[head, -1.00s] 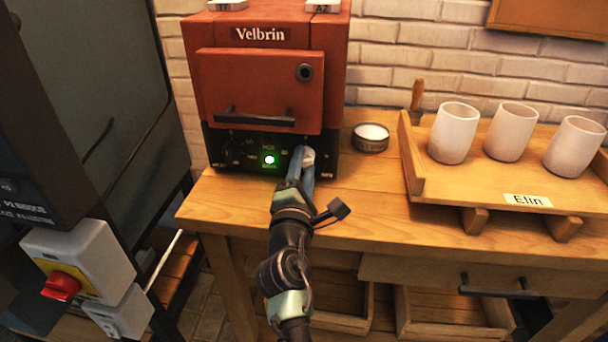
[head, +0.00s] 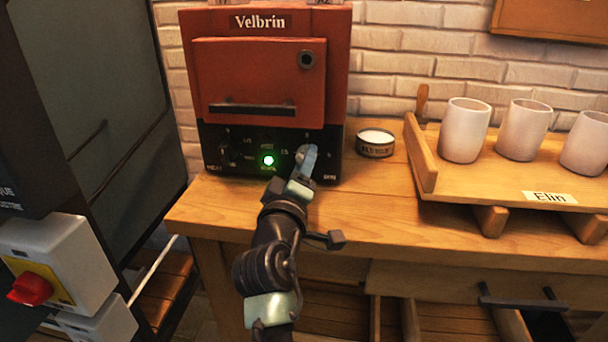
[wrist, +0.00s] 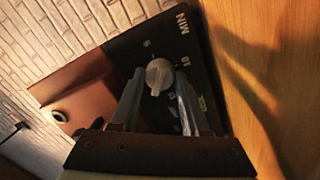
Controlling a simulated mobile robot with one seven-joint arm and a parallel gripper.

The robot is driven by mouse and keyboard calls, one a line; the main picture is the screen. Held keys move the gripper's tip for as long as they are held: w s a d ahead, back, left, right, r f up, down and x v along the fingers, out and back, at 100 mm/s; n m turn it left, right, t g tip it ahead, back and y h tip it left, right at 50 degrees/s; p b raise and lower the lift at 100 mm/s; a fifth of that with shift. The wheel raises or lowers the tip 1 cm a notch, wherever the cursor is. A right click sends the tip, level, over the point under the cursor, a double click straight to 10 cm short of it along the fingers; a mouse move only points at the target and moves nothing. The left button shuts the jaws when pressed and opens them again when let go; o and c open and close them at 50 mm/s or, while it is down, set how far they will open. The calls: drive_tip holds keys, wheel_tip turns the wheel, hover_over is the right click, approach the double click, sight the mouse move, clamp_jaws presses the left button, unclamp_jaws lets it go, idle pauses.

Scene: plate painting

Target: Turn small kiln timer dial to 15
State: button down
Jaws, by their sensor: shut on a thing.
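The small red kiln (head: 262,80), labelled Velbrin, stands on the wooden bench with a black control panel below its door. Its grey timer dial (wrist: 159,74) sits near the panel's right end, among the marks MIN and 10 and others too blurred to read surely. My gripper (wrist: 161,82) is shut on the dial, one finger on each side. In the head view my gripper (head: 308,158) covers most of the dial. Which number the dial points to I cannot tell. A green light (head: 268,161) glows on the panel, left of my gripper.
A second dark knob (head: 228,153) is at the panel's left. A small round tin (head: 375,143) stands right of the kiln. A wooden tray (head: 470,182) labelled Elin holds white cups farther right. A box with a red switch (head: 32,288) is at the lower left.

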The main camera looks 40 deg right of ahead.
drive_tip(key=m+b, duration=0.2)
drive_tip(key=m, duration=0.2)
drive_tip(key=shift+f+g, duration=0.15)
drive_tip(key=shift+g, duration=0.15)
drive_tip(key=m+b, duration=0.1)
drive_tip(key=m, duration=0.2)
drive_tip(key=shift+m+b, duration=0.3)
drive_tip(key=shift+b, duration=0.05)
drive_tip(key=m+b, duration=0.2)
drive_tip(key=m, duration=0.4)
drive_tip(key=shift+a+g, duration=0.1)
drive_tip(key=shift+g, duration=0.2)
drive_tip(key=m+y+b, duration=0.1)
drive_tip(key=m, duration=0.3)
drive_tip(key=shift+r, duration=0.2)
drive_tip(key=m, duration=0.3)
drive_tip(key=shift+b, duration=0.35)
drive_tip(key=m, duration=0.4)
drive_tip(key=shift+r+b, duration=0.1)
drive_tip(key=shift+b, duration=0.2)
drive_tip(key=shift+m+y, duration=0.4)
drive_tip(key=shift+m, duration=1.2)
